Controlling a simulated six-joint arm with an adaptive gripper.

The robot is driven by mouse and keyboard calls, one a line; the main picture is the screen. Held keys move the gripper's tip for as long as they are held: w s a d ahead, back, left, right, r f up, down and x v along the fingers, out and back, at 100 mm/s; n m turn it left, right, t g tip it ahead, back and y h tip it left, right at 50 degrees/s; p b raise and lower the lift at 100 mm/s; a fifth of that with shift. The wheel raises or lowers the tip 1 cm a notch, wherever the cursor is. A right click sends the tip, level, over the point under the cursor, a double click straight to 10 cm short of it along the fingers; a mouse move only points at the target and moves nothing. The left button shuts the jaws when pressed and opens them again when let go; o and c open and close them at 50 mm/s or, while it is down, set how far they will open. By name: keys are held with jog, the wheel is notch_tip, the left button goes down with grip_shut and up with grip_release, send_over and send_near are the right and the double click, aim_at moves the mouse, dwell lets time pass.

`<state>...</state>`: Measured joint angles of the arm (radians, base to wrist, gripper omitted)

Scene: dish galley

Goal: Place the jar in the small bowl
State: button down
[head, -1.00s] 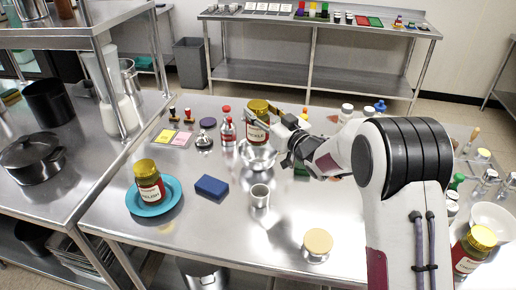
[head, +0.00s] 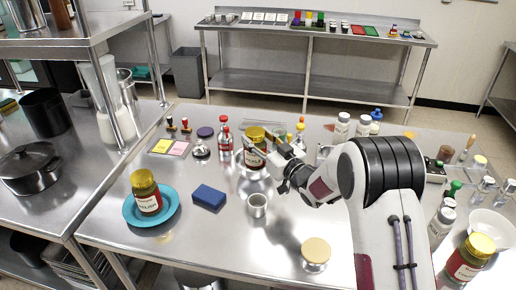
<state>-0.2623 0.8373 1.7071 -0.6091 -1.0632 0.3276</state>
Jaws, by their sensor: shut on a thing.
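A jar with a gold lid and a red-and-white label (head: 253,155) is held upright in my gripper (head: 266,148), which is shut on it from the right. A small shiny metal bowl (head: 257,174) is directly below the jar. The jar's base overlaps the bowl in this view, and I cannot tell whether it touches the bowl's inside. The fingers partly cover the jar's right side.
A similar jar (head: 146,191) stands on a blue plate (head: 131,213) at left. A blue sponge (head: 209,197), metal cup (head: 257,205) and round tan-topped item (head: 316,251) are in front. Red-capped bottles (head: 225,140) stand close left. A white bowl (head: 488,222) is at far right.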

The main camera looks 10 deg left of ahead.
aim_at(260, 169)
dwell(0.3)
jog(key=shift+f, duration=1.8)
jog(key=c, duration=1.2)
grip_release()
jog(key=shift+f, duration=0.15)
jog(key=shift+o, duration=0.2)
jog(key=shift+s+d, duration=0.1)
jog(key=shift+s+d, duration=0.3)
jog(key=shift+d, duration=0.05)
jog(key=v, duration=1.1)
